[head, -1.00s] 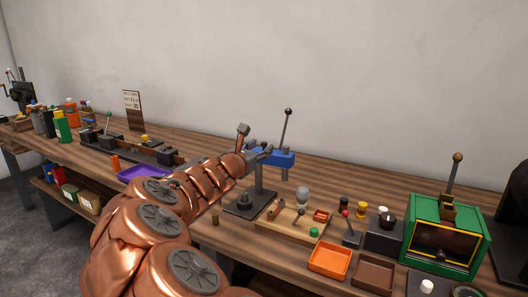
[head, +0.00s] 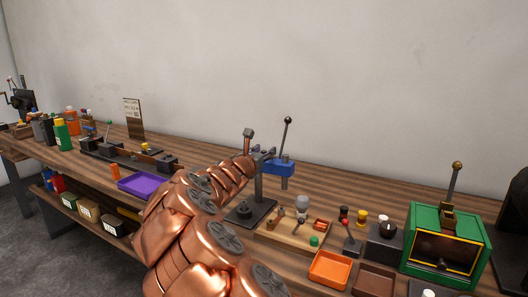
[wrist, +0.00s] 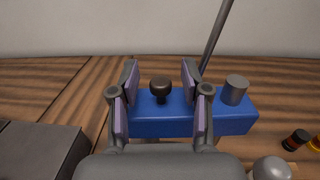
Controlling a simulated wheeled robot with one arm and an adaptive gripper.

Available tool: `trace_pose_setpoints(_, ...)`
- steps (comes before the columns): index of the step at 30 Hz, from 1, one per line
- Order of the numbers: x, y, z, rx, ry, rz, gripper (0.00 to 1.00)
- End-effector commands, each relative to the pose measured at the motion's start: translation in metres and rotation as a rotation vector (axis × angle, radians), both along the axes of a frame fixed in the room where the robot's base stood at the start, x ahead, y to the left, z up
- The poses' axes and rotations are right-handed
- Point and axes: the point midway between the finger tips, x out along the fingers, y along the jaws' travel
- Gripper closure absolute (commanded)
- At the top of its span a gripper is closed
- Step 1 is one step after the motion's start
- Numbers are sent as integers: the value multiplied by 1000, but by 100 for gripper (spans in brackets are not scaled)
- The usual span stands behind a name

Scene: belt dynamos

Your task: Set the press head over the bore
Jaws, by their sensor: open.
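The press has a blue press head (head: 283,168) on a dark upright column (head: 258,188), with a dark base plate (head: 249,213) on the bench. A grey ram hangs below the head's right end. In the wrist view the blue head (wrist: 220,120) lies across the picture, with a dark round knob (wrist: 160,86) on top and a grey cylinder at its right end. My gripper (wrist: 160,78) is open, its two lilac-padded fingers on either side of the knob with gaps to both. In the head view my gripper (head: 262,154) is small beside the press head. I cannot make out the bore.
A tall lever (head: 286,136) with a black ball rises by the head. A wooden board (head: 275,233) with small parts, an orange tray (head: 330,268) and a green machine (head: 426,243) stand to the right. A purple tray (head: 144,184) lies left of my arm.

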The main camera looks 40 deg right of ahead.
Motion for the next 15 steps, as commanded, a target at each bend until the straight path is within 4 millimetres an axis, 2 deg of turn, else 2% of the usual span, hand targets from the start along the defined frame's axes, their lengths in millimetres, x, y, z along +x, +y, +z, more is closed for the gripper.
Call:
trace_pose_setpoints(9, 1, -2, 0, 0, -1, 0, 54)
trace_pose_setpoints(15, 0, -2, 0, 0, -1, -1, 75)
